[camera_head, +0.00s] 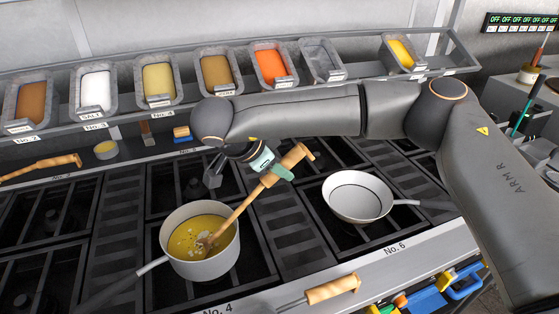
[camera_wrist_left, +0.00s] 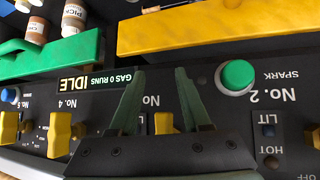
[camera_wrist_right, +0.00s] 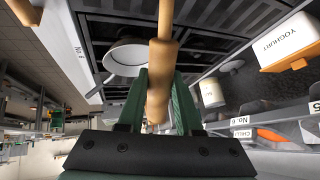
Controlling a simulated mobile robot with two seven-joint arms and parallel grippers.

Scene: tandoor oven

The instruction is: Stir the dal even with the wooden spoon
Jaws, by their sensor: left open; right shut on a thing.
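In the head view the pot (camera_head: 203,268) stands on the No. 4 burner, at the lower left of the middle. It holds yellow dal (camera_head: 184,238) with pale patches near the spoon. The wooden spoon (camera_head: 240,209) leans up to the right, its lower end in the dal. My right gripper (camera_head: 278,172) is shut on the spoon's handle, above and right of the pot. In the right wrist view the handle (camera_wrist_right: 160,75) lies between the green fingers. My left gripper (camera_wrist_left: 158,100) is open and empty, before a panel of yellow knobs; it is outside the head view.
A white pan (camera_head: 357,197) stands on the No. 6 burner, right of the pot. A rail of spice trays (camera_head: 215,82) runs along the back. A wooden-handled tool (camera_head: 330,289) lies at the front edge. The burner left of the pot is empty.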

